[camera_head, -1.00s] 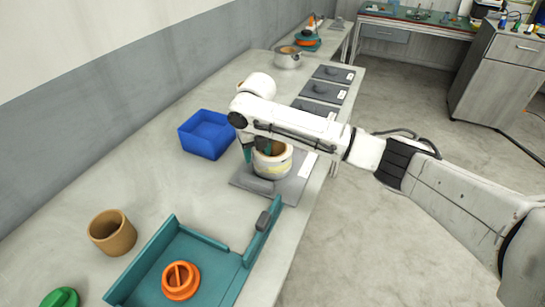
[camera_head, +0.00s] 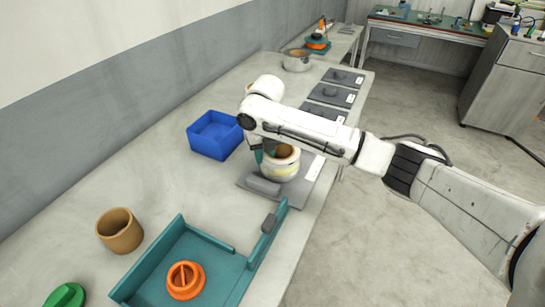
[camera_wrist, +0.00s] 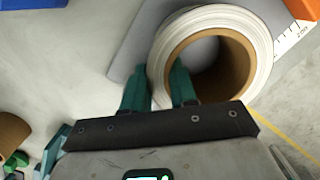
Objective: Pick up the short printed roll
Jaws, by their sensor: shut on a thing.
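The short printed roll (camera_head: 282,171) is white with a yellowish band on its side and a brown core. It stands upright over a grey plate (camera_head: 246,182); I cannot tell whether it touches the plate. The roll fills the upper right of the wrist view (camera_wrist: 261,45). My gripper (camera_wrist: 158,88) is shut on the roll's wall, with one teal finger inside the core and the other outside. In the head view my arm partly covers the roll's top.
A blue bin (camera_head: 197,146) stands behind and left of the roll. In front are a teal tray (camera_head: 160,278) holding an orange spool (camera_head: 185,280), a brown core (camera_head: 119,232) and a green part (camera_head: 65,296). More grey plates (camera_head: 328,95) and a pot (camera_head: 297,62) lie farther back.

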